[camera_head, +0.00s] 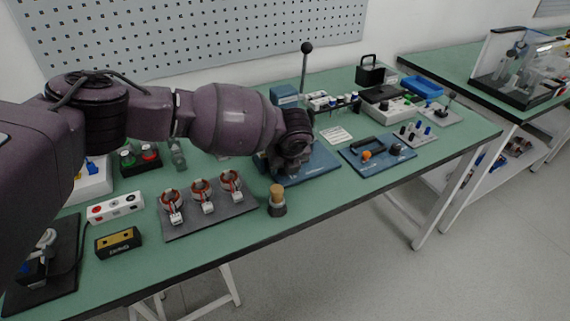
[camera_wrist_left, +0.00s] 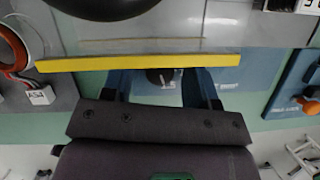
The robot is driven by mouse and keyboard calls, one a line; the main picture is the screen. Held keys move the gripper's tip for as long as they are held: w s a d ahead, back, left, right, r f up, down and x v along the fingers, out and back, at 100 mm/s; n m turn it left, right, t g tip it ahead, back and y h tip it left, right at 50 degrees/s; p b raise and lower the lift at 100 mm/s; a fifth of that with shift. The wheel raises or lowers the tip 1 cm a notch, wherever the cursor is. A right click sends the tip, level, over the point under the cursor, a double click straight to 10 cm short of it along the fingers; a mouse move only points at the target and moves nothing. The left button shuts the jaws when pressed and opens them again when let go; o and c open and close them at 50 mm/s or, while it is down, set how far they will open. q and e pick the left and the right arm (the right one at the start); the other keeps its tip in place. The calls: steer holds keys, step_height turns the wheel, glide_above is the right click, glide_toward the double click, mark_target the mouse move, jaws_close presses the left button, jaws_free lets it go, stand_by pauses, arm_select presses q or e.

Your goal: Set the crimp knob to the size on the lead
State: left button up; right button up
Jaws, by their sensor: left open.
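My left gripper (camera_head: 288,168) is low over the blue board (camera_head: 322,168) in the middle of the bench, and its wrist hides much of that board. In the left wrist view its two fingers (camera_wrist_left: 158,88) are apart, with a small dark round part (camera_wrist_left: 160,75) showing between them; I cannot tell if they touch it or if it is the crimp knob. Three stators with orange-red rings and white tags (camera_head: 203,195) stand on a dark plate (camera_head: 238,213). One white tag (camera_wrist_left: 40,97) shows in the left wrist view, its marking too small to read surely.
A yellow bar (camera_wrist_left: 140,63) crosses just beyond the fingers. A tall lever with a black ball (camera_head: 306,48) rises behind the gripper. A cork-topped jar (camera_head: 278,205) stands near the front edge. Another blue panel with an orange knob (camera_head: 367,155) lies to the right.

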arm_select(q)
steer(key=shift+c, duration=0.5)
arm_select(e)
steer(key=shift+s+f, duration=0.15)
steer(key=shift+s, duration=0.05)
arm_select(q)
steer(key=c, duration=0.8)
arm_select(e)
steer(key=shift+d, duration=0.1)
arm_select(q)
steer(key=shift+r+n+p, duration=0.1)
steer(key=shift+n+p, duration=0.25)
steer(key=shift+n, duration=0.35)
steer(key=n+y, duration=0.1)
steer(key=n, duration=0.1)
steer(key=n+g+p, duration=0.1)
steer(key=n, duration=0.1)
steer(key=shift+d+g+y, duration=0.15)
steer(key=shift+g+y, duration=0.15)
steer(key=shift+y, duration=0.1)
steer(key=shift+n, duration=0.9)
arm_select(e)
steer(key=shift+s+r, duration=0.2)
steer(key=shift+r, duration=0.45)
arm_select(q)
steer(key=shift+n+g, duration=0.3)
arm_select(e)
steer(key=shift+d, duration=0.2)
